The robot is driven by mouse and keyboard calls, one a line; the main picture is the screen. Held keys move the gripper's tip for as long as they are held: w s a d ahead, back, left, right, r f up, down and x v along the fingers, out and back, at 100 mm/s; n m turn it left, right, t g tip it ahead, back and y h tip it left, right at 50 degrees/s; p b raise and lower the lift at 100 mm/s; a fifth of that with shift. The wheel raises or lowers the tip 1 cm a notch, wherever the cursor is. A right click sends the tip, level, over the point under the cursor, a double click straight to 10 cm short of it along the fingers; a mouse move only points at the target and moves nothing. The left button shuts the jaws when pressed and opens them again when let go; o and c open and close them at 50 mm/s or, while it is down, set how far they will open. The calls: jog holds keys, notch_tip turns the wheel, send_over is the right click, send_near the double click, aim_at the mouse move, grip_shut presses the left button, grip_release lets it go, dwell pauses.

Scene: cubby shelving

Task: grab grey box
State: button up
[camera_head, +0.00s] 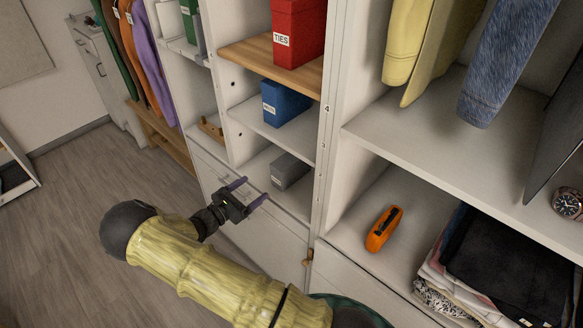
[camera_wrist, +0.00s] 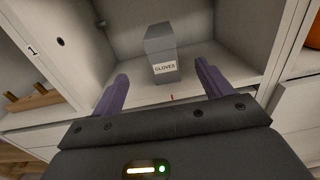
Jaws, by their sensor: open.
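The grey box (camera_head: 289,171) sits on the lowest shelf of a narrow cubby, below the blue box. In the wrist view the grey box (camera_wrist: 161,52) stands upright with a white "GLOVES" label facing me. My gripper (camera_head: 251,192) is at the front of that cubby, just short of the box. In the wrist view my gripper (camera_wrist: 160,85) has its two purple fingers spread wide and empty, with the box between and beyond them. The fingers do not touch the box.
A blue box (camera_head: 284,102) and a red "TIES" box (camera_head: 297,32) stand on the shelves above. A white divider (camera_head: 327,140) closes the cubby's right side. An orange object (camera_head: 384,228) and folded clothes (camera_head: 500,262) lie in the right compartment. A wooden rack (camera_wrist: 33,99) is at left.

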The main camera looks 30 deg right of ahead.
aim_at(276, 173)
jog(key=p+x, duration=0.1)
jog(key=x, duration=0.9)
jog(key=shift+d, duration=0.15)
jog(key=shift+d+f, duration=0.1)
jog(key=shift+d, duration=0.1)
jog(key=shift+w, duration=0.1)
jog(key=shift+d, duration=0.4)
jog(key=p+x, duration=0.1)
jog(key=x, duration=0.3)
jog(key=shift+w+d+f, duration=0.15)
jog(key=shift+f, duration=0.05)
jog(key=c, duration=1.2)
